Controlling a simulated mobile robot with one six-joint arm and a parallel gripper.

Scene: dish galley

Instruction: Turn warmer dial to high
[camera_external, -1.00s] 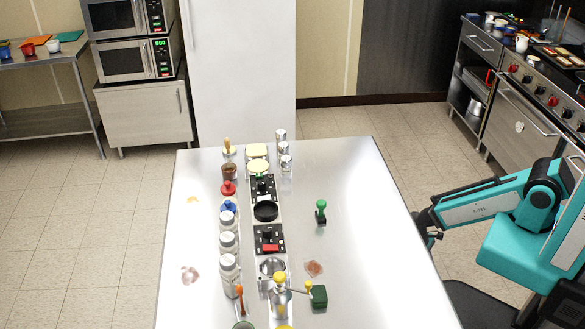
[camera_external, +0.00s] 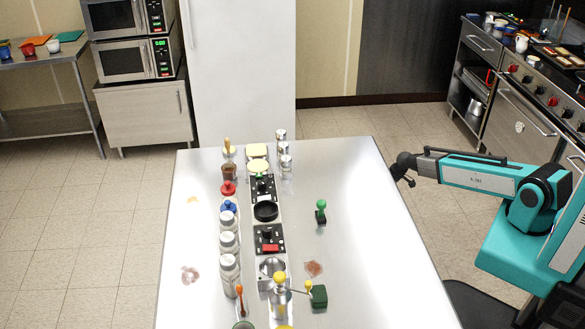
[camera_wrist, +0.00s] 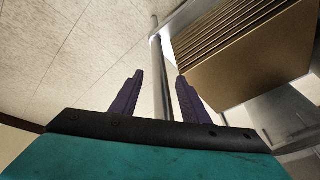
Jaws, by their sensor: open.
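Two black control panels sit in the narrow row of fixtures along the steel table. The nearer panel (camera_external: 262,247) carries a black knob (camera_external: 267,233) and a red block (camera_external: 270,247). The farther panel (camera_external: 269,194) also has a dark knob, with a green piece at its back edge. I cannot tell which knob is the warmer dial, and its setting is too small to read. My gripper (camera_external: 403,172) is open and empty at the table's right edge, well right of both panels. In the wrist view my gripper (camera_wrist: 160,76) shows two purple fingers spread apart, with no dial between them.
Several shakers, including a nearby one (camera_external: 229,270), line the left of the fixtures. A black round pan (camera_external: 266,211) sits between the panels. A green-topped tool (camera_external: 321,211) and a green block (camera_external: 319,296) are right of them. The table's right side (camera_external: 365,230) is mostly clear.

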